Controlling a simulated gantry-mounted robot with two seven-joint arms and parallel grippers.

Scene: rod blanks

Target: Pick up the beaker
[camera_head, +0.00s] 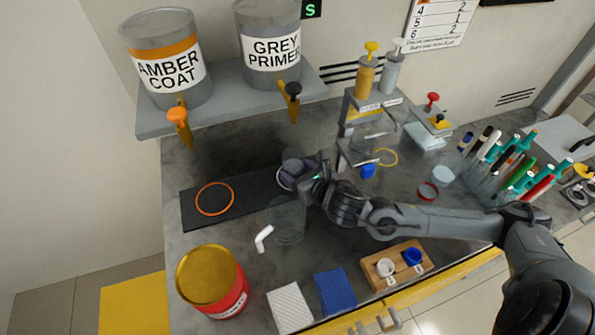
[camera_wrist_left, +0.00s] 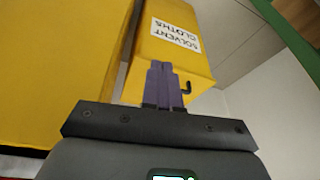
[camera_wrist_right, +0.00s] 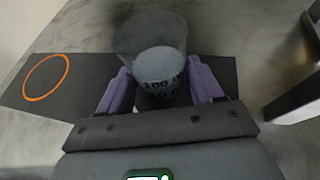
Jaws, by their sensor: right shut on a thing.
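The clear beaker (camera_wrist_right: 152,38) with dark volume print stands between the purple fingers of my right gripper (camera_wrist_right: 163,88) in the right wrist view. My right gripper (camera_head: 297,180) is shut on it. In the head view, the beaker (camera_head: 292,160) is at the right part of the dark mat (camera_head: 250,205), partly hidden by the gripper. I cannot tell whether its base touches the mat. My left gripper (camera_wrist_left: 164,84) shows only in the left wrist view, shut and empty, with a yellow solvent cloths box (camera_wrist_left: 182,40) beyond.
An orange ring (camera_head: 215,198) lies on the mat. A clear vessel with a white handle (camera_head: 264,238) stands in front of my right gripper. A red tin (camera_head: 212,281), white cloth (camera_head: 289,307) and blue cloth (camera_head: 336,292) are near the front. A shelf (camera_head: 230,104) overhangs behind.

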